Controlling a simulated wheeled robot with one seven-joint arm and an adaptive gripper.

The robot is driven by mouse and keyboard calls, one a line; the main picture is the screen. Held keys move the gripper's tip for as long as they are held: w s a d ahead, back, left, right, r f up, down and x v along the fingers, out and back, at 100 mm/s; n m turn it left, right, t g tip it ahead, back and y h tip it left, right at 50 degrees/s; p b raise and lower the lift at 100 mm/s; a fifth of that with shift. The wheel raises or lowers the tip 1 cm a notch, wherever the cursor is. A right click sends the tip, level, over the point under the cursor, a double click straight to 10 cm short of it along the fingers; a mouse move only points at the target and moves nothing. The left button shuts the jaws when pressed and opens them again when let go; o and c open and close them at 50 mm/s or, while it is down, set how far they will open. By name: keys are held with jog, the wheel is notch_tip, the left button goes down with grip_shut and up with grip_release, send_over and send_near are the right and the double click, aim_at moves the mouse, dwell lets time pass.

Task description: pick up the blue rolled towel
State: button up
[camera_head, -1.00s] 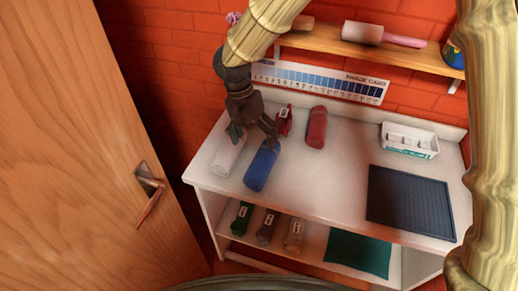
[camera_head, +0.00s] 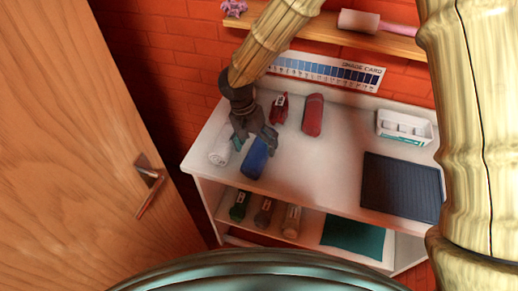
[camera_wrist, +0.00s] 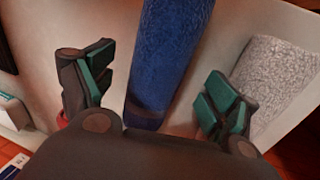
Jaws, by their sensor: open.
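The blue rolled towel (camera_head: 255,158) lies on the white counter near its left front edge. In the wrist view the blue rolled towel (camera_wrist: 170,60) runs lengthwise between my open fingers, with space on both sides. My gripper (camera_head: 254,138) is over the towel's far end, and its fingers hide part of it. In the wrist view my gripper (camera_wrist: 158,95) has green pads, and nothing is held. A white rolled towel (camera_head: 220,152) lies just left of the blue one; it also shows beside the finger in the wrist view (camera_wrist: 275,80).
A red rolled towel (camera_head: 313,115) and a red bottle (camera_head: 279,108) lie behind on the counter (camera_head: 320,178). A dark ribbed mat (camera_head: 400,187) and a white box (camera_head: 403,128) are at right. A wooden door (camera_head: 80,180) stands left. A shelf (camera_head: 320,35) is above.

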jog(key=shift+p+x, duration=0.4)
jog(key=shift+x, duration=1.05)
jog(key=shift+s, duration=0.1)
jog(key=c, duration=1.2)
